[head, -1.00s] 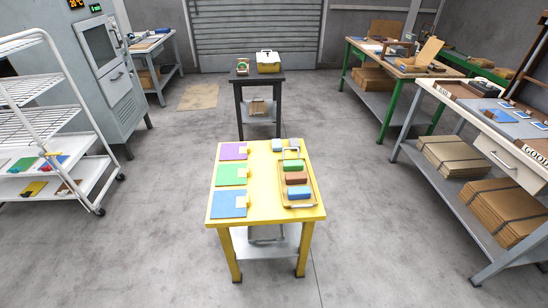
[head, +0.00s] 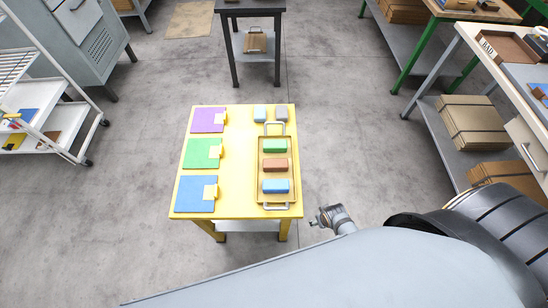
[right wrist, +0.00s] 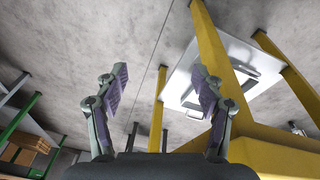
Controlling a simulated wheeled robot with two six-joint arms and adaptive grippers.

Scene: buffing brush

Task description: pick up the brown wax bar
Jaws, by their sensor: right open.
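The brown wax bar (head: 275,165) lies in a yellow tray (head: 260,186) on the right side of the yellow table (head: 239,180). It sits between a green bar (head: 274,146) and a blue bar (head: 275,186). My right gripper (head: 325,218) is beside the table's front right corner in the head view, apart from the tray. In the right wrist view its two fingers (right wrist: 160,92) are spread with nothing between them, and the table's legs and lower shelf show beyond. My left gripper is not in view.
Purple (head: 209,120), green (head: 202,154) and blue (head: 196,195) pads lie on the table's left side. Two small blocks (head: 260,115) sit behind the tray.

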